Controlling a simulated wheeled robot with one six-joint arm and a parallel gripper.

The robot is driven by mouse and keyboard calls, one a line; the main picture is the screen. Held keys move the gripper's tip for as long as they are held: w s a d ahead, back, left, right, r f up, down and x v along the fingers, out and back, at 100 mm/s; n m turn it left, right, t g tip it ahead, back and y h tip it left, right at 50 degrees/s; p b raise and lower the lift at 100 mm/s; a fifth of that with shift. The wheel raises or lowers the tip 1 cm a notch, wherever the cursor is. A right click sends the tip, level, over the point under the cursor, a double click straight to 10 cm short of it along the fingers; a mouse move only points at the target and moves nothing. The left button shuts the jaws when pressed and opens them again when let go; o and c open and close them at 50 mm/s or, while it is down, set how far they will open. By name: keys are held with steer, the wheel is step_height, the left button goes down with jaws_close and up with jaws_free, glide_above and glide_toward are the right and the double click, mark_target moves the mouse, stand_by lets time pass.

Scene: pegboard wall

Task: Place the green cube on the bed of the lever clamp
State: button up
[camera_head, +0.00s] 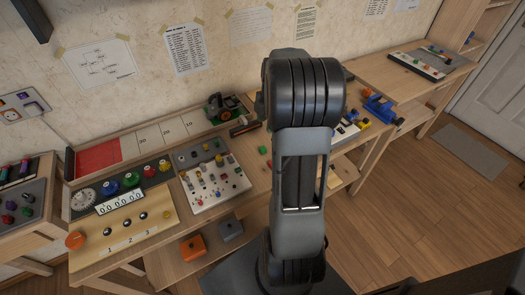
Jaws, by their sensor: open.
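A small green block (263,150), which looks like the green cube, lies on the wooden workbench just left of my arm. A blue device (380,108) stands on the bench to the right of my arm; it may be the lever clamp, but it is too small to be sure. A dark device with green and red parts (218,106) stands at the back of the bench, left of my arm; I cannot tell what it is. My arm rises through the middle of the view and hides part of the bench. My gripper is not visible.
A panel with knobs and a number display (120,206) and a grey-white board with small parts (214,177) fill the bench's left. Orange (193,248) and grey (230,230) blocks sit lower down. Yellow pieces (363,124) lie near the blue device. Wooden floor (430,210) is open at right.

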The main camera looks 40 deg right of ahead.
mark_target(263, 148)
steer(key=f, duration=0.4)
steer(key=a+f, duration=0.1)
steer(key=f, duration=0.7)
steer(key=shift+w+a+f, duration=0.15)
steer(key=shift+a+f, duration=0.15)
steer(key=shift+f, duration=0.05)
jaws_close()
steer(key=shift+r, duration=0.15)
steer(key=shift+r, duration=0.55)
steer(key=s+a+r, duration=0.6)
steer(key=s+r, duration=0.5)
steer(key=s, duration=0.1)
steer(key=shift+s+r, duration=0.3)
steer(key=shift+s, duration=0.05)
